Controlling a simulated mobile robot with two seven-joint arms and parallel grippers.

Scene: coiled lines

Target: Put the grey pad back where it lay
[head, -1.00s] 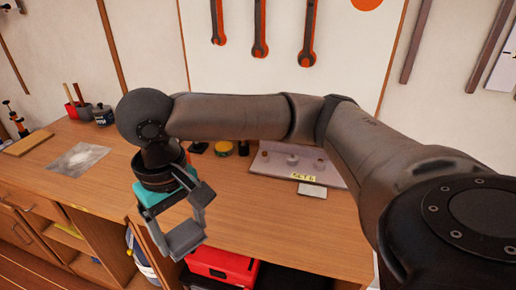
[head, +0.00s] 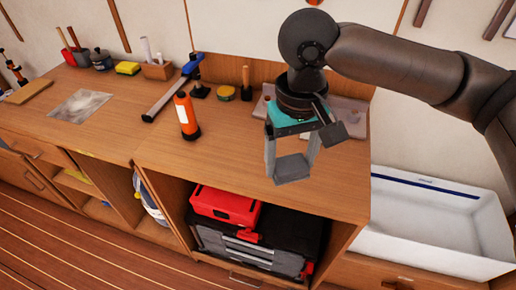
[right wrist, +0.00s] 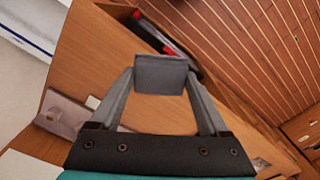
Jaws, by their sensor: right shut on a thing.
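My right gripper (head: 291,158) is shut on the grey pad (head: 293,171), a small flat grey block between its fingertips. In the head view it hangs over the right part of the wooden workbench, in front of a grey rack (head: 351,112). In the right wrist view the pad (right wrist: 160,76) sits squarely between the two fingers, with the bench top beneath it. I cannot tell its exact height above the bench. My left gripper is not in view.
An orange torch (head: 187,117) stands left of my gripper, near a blue-and-black clamp (head: 172,88). A shiny grey sheet (head: 80,106) lies further left. A white sink (head: 425,225) is to the right. A red case (head: 225,205) sits on the shelf below.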

